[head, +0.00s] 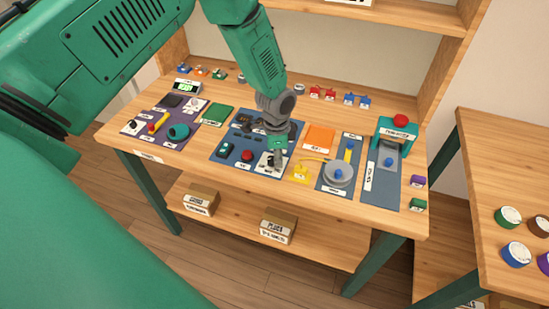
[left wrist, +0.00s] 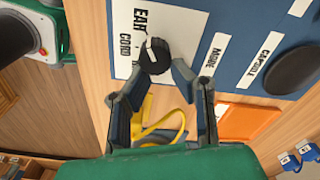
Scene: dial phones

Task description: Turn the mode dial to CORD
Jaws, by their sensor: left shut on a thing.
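The mode dial is a black round knob (left wrist: 155,57) with a white pointer line, on a white plate (left wrist: 185,22) printed EAR and CORD, beside a MODE label (left wrist: 210,60). In the left wrist view its pointer line faces the picture's top, toward the EAR side. My left gripper (left wrist: 155,68) has its two fingertips on either side of the knob, shut on it. In the head view the left gripper (head: 276,163) points down at the front of the blue panel (head: 225,155) and partly hides the white plate. My right gripper is in neither view.
A yellow cord (left wrist: 160,125) lies close to the gripper. A black round pad (left wrist: 292,70) sits beside the CAPSULE label. An orange square (head: 319,137) and a grey round dial (head: 338,174) are to the right. Several small parts crowd the table (head: 120,128).

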